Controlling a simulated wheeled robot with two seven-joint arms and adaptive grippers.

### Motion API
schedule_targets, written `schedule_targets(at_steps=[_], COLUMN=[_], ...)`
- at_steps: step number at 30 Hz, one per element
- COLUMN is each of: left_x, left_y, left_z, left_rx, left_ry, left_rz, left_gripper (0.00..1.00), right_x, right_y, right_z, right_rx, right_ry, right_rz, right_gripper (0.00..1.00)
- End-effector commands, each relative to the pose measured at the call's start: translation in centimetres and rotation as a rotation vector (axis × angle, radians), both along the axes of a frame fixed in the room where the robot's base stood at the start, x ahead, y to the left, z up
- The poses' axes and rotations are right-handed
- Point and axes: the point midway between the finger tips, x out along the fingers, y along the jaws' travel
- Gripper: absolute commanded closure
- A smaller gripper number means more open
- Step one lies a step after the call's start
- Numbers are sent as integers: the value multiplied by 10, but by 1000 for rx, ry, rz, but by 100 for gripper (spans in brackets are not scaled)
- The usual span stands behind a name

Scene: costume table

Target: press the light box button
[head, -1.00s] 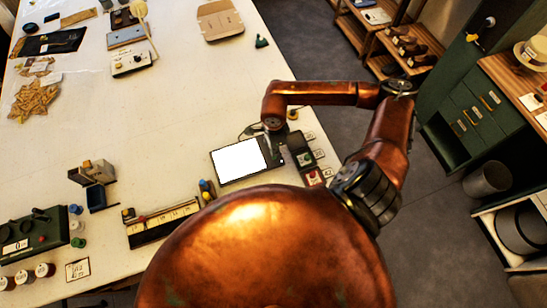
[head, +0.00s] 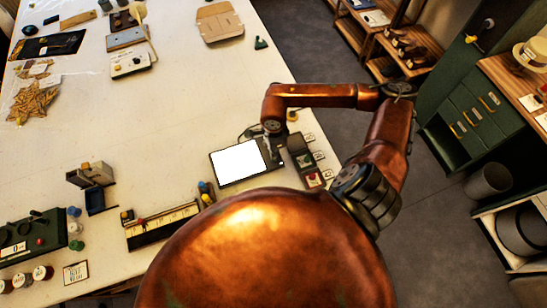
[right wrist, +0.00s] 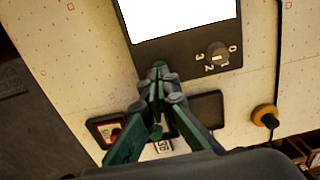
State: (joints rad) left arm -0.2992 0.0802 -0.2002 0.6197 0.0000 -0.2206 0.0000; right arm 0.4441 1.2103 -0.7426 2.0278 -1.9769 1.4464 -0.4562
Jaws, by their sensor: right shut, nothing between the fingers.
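The light box (head: 238,160) lies on the pale table, its screen glowing white inside a dark frame. It also shows at the top of the right wrist view (right wrist: 185,14), with a knob (right wrist: 217,53) marked with numbers on its dark strip. My right gripper (right wrist: 158,72) is shut and empty. Its fingertips point at the dark strip, left of the knob in that view; I cannot tell whether they touch it. No button shows clearly; the fingers hide part of the strip. In the head view the right gripper (head: 271,150) is at the box's right end. My left gripper is out of view.
A dark tray with a red part (head: 312,180) lies close to the box's right end, near the table edge. A cable with an orange round piece (right wrist: 264,115) lies nearby. A ruler-like holder (head: 163,225) stands at lower left. Bare table lies beyond the box.

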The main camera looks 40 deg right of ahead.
Motion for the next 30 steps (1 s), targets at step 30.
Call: schedule_targets(at_steps=[30], left_x=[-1], left_y=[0], left_z=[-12], left_rx=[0], left_ry=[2], left_rz=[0], left_gripper=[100], right_x=[0], right_y=[0], right_z=[-12], right_rx=[0], right_ry=[0], right_rz=[0], right_gripper=[100])
